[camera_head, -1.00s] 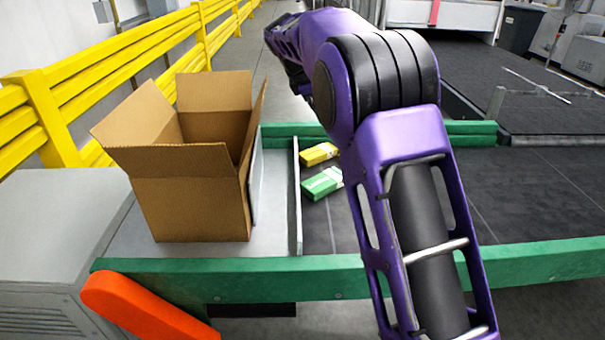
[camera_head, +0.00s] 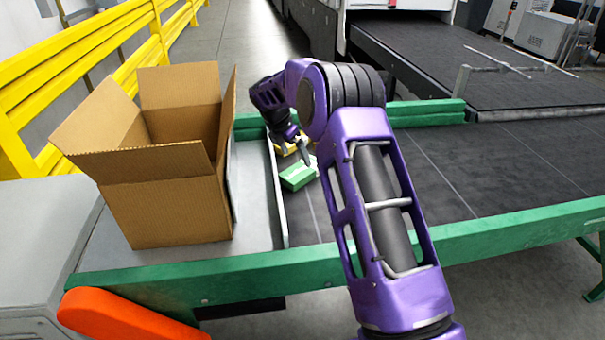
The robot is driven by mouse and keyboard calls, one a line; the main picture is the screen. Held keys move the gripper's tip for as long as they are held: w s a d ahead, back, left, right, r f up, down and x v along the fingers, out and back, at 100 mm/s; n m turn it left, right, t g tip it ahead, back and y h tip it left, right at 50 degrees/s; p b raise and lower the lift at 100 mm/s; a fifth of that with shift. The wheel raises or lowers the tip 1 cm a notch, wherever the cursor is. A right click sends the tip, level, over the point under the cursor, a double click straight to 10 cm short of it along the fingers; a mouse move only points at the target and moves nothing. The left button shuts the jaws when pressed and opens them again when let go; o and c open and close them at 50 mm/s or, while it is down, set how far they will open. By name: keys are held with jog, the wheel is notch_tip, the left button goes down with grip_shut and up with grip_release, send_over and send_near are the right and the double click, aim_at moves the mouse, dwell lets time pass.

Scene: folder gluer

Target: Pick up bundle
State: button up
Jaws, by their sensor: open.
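Two bundles lie on the black belt beside the grey side plate. The green bundle (camera_head: 297,177) is nearer, with a pale band across it. The yellow bundle (camera_head: 283,150) is just behind it and partly hidden by my gripper. My gripper (camera_head: 292,156) points down at the bundles, with a finger in front of the yellow one and close to the green one's far edge. The jaws are open. Whether a finger touches either bundle cannot be told from this view.
An open cardboard box (camera_head: 165,205) stands left on a grey metal shelf (camera_head: 255,215). A low upright plate (camera_head: 277,195) separates shelf and belt. Green rails (camera_head: 480,235) edge the belt (camera_head: 470,165). A yellow barrier (camera_head: 120,50) runs behind the box. The belt's right side is clear.

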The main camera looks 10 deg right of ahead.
aim_at(301, 170)
jog(key=x, duration=0.7)
jog(key=shift+w+f, duration=0.2)
jog(key=shift+c, duration=0.2)
jog(key=shift+a, duration=0.1)
jog(key=c, duration=1.2)
